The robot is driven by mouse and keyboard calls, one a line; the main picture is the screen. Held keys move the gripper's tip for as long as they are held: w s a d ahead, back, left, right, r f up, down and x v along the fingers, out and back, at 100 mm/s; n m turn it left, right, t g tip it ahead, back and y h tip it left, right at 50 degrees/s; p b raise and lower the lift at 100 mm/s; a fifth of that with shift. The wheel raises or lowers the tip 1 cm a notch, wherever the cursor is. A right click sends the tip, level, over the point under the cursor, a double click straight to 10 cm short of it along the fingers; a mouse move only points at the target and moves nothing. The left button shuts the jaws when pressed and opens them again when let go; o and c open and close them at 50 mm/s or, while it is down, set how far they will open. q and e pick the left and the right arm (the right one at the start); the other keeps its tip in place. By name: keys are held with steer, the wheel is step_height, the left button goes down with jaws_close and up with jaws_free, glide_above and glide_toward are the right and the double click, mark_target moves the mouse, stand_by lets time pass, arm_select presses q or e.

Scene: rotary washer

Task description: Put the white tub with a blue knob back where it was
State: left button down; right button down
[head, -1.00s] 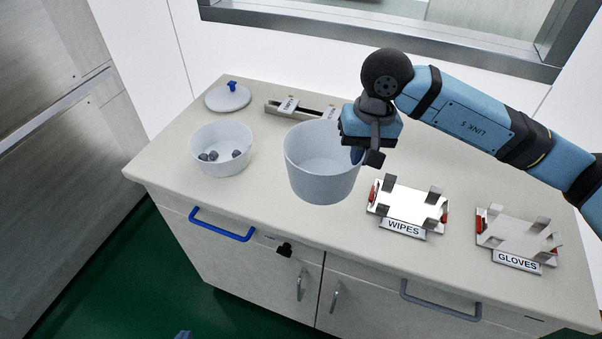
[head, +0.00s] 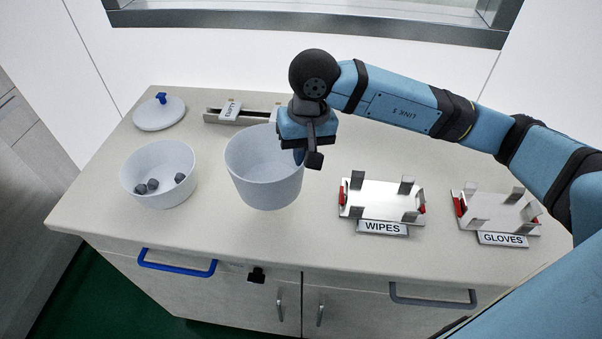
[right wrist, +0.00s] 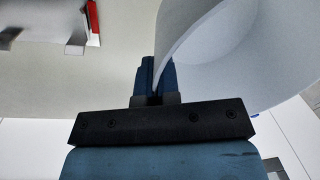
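My right gripper (head: 301,157) is shut on the rim of an empty white tub (head: 264,185), at the tub's right side. In the right wrist view the blue fingers (right wrist: 153,82) pinch the wall of the tub (right wrist: 225,60). The tub is upright; whether its base touches the counter is hard to tell. A round white lid with a blue knob (head: 160,115) lies at the counter's back left. A second white tub (head: 160,194), with several dark lumps inside, stands in front of the lid. No knob shows on the held tub. My left gripper is not in view.
A labelled metal rail holder (head: 233,114) lies behind the held tub. The WIPES rack (head: 380,197) and GLOVES rack (head: 496,212) stand to the right. The counter (head: 240,232) is bare along its front, above blue and grey drawer handles. A wall rises behind.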

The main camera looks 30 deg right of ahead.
mark_target(266, 176)
step_height(266, 176, down, 7)
steer(key=shift+r, duration=0.15)
stand_by(0.4)
steer(key=shift+f, duration=0.25)
steer(key=c, duration=1.4)
jaws_free()
steer(key=shift+r, duration=0.1)
steer(key=shift+o, duration=0.2)
steer(key=shift+r, duration=0.1)
